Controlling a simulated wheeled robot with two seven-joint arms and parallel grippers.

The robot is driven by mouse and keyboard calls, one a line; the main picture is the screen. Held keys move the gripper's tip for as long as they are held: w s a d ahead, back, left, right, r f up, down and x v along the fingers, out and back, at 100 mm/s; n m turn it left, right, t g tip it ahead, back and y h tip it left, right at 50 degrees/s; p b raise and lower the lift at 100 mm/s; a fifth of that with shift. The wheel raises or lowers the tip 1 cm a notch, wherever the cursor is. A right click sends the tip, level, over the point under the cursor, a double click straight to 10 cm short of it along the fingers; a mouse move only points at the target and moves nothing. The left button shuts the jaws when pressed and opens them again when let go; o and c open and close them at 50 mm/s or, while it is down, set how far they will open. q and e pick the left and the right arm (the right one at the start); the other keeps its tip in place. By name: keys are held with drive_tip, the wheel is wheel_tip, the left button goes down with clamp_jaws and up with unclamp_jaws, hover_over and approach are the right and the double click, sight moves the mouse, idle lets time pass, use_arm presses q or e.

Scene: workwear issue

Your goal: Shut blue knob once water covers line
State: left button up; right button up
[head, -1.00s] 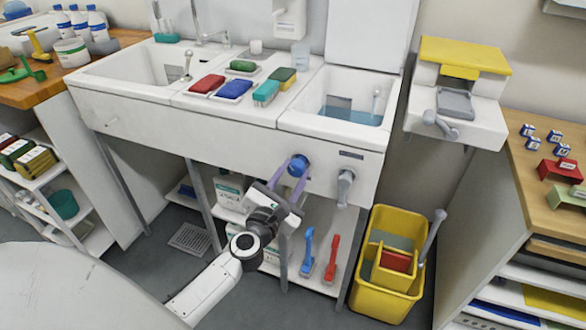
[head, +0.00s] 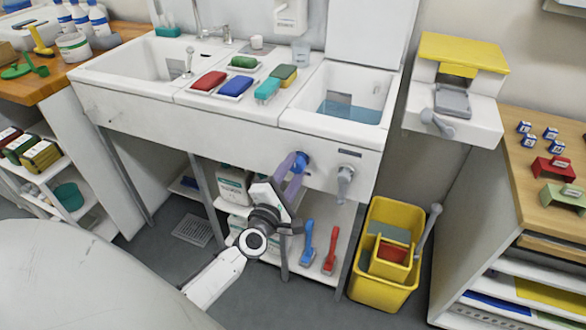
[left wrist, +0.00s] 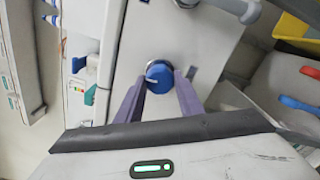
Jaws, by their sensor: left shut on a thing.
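The blue knob (head: 303,161) sits on the front panel of the white sink unit, below the right basin. In the left wrist view the knob (left wrist: 159,74) shows a pale line on its face and lies between the two purple fingers. My left gripper (head: 294,172) is shut on it. The right basin (head: 388,76) holds blue water (head: 350,113) across its bottom. A grey patch (head: 340,98) on its back wall meets the water surface. I cannot make out a level line. My right gripper is not in view.
A grey lever handle (head: 345,178) is on the panel right of the knob. Blue (head: 307,243) and red (head: 331,248) brushes stand on the shelf below. A yellow bucket (head: 375,292) stands on the floor at right. The left basin (head: 135,68) shows no water.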

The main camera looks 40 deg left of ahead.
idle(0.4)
use_arm(q)
drive_tip(key=o, duration=1.1)
drive_tip(key=shift+c, duration=0.2)
drive_tip(key=v, duration=1)
drive_tip(key=shift+s+b, duration=0.15)
drive_tip(key=shift+b, duration=0.15)
